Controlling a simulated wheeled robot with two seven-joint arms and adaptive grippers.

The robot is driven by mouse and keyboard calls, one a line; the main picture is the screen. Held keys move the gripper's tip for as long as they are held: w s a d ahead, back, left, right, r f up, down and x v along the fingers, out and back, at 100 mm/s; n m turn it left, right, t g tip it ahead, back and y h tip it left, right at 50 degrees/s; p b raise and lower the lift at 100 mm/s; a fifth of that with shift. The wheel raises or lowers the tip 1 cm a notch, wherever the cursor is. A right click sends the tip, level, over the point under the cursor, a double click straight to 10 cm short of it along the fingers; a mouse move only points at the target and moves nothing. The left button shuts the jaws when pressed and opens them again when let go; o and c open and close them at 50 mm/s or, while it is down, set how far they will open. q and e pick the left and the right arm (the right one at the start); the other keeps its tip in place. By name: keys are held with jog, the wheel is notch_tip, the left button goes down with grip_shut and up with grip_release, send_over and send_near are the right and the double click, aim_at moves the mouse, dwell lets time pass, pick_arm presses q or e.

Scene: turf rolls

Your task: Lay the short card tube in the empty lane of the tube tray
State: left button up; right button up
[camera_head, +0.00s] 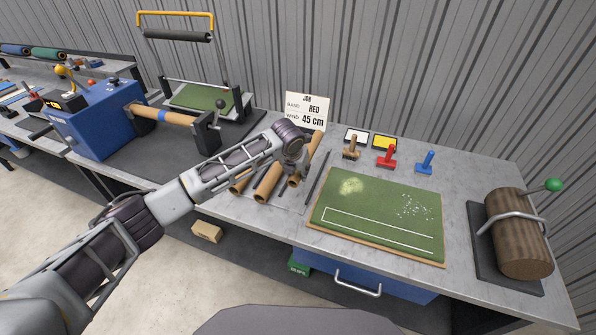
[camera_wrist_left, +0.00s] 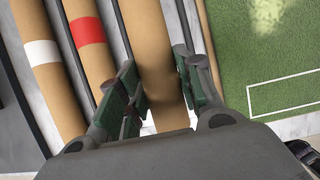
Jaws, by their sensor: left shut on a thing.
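The plain brown card tube (camera_wrist_left: 140,35) lies between the two fingers of my left gripper (camera_wrist_left: 162,92), which is shut on it. In the head view this gripper (camera_head: 297,168) is over the tube tray, with part of the tube (camera_head: 315,145) showing behind it. In the wrist view a tube with a white band (camera_wrist_left: 42,52) and a tube with a red band (camera_wrist_left: 90,32) lie to the left, roughly parallel to the held tube. Grey dividers (camera_wrist_left: 108,28) run between them. I cannot tell whether the held tube touches the tray floor. My right gripper is not in view.
A green turf board (camera_head: 375,222) with a white outline lies right of the tray. Several stamps, including a red one (camera_head: 387,156), stand behind it. A job card (camera_head: 307,110) reads RED, 45 cm. A brown log roller (camera_head: 518,232) is at the far right, a blue machine (camera_head: 95,120) at left.

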pick_arm(q)
jog(key=shift+f+b, duration=0.95)
jog(key=shift+f, duration=1.35)
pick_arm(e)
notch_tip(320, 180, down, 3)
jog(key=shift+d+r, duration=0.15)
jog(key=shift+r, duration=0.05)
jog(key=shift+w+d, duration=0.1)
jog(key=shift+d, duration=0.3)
pick_arm(q)
jog(key=o, duration=1.1)
jog(key=shift+o, duration=0.2)
jog(key=shift+r, duration=0.1)
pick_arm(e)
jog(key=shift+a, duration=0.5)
pick_arm(q)
jog(key=shift+v, duration=0.95)
jog(key=v, duration=1)
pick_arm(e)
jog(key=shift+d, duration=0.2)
